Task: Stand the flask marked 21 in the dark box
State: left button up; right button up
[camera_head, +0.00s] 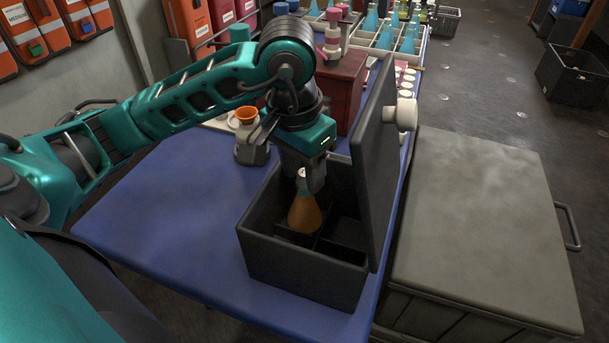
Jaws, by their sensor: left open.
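The dark box (292,273) stands on the blue table with its lid (374,160) swung up on the right side. Dividers split its inside into compartments. A conical flask (305,214) with orange-brown contents and a pale neck stands upright in a far-left compartment. I cannot read a number on it. My left gripper (303,180) points down from above at the flask's neck. Its jaws are open around or right beside the neck, and they partly hide it. The flask's base is hidden by the box's walls and dividers. My right gripper is not in view.
A vessel with an orange funnel-like top (247,117) stands left of the box, and a dark red case (343,85) stands behind it. Racks of blue flasks (385,38) stand farther back. A grey chest (478,225) is at right. The table's left part is clear.

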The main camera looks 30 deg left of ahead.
aim_at(299, 200)
pick_arm(q)
notch_tip(299, 200, up, 9)
jog(key=s+p, duration=0.1)
jog(key=shift+p, duration=0.35)
dwell(0.3)
